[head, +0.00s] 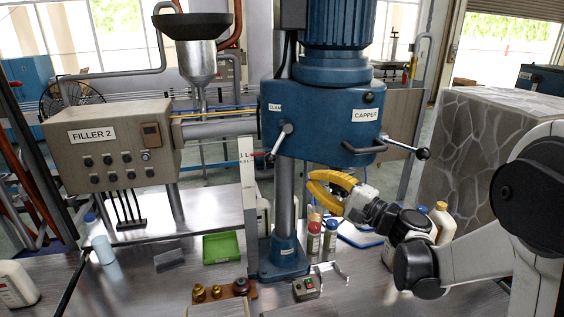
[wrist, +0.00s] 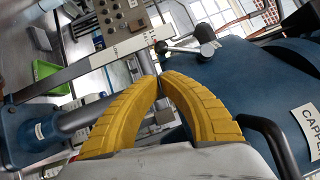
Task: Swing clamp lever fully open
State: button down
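The clamp lever (head: 279,141) is a metal rod with a dark ball knob on the blue capper head, under a partly hidden label. In the head view it slants down and left from its hub. In the wrist view the lever (wrist: 187,49) lies roughly level beyond my fingertips, its knob at the left end. My gripper (head: 311,182) has yellow curved fingers and is below and right of the lever, apart from it. In the wrist view the fingertips (wrist: 160,79) come together with nothing seen held between them.
The capper head (head: 325,95) has a dark handle (head: 364,152) and a second lever (head: 405,147) on its right. The column (head: 285,195) stands left of my gripper. Small bottles (head: 314,238) stand below it. A green tray (head: 221,247) is on the table.

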aim_at(278, 144)
jog(key=x, duration=1)
jog(key=shift+b, duration=0.45)
jog(key=shift+a, duration=0.15)
jog(key=shift+a+m+b, duration=0.2)
jog(key=shift+m+b, duration=0.1)
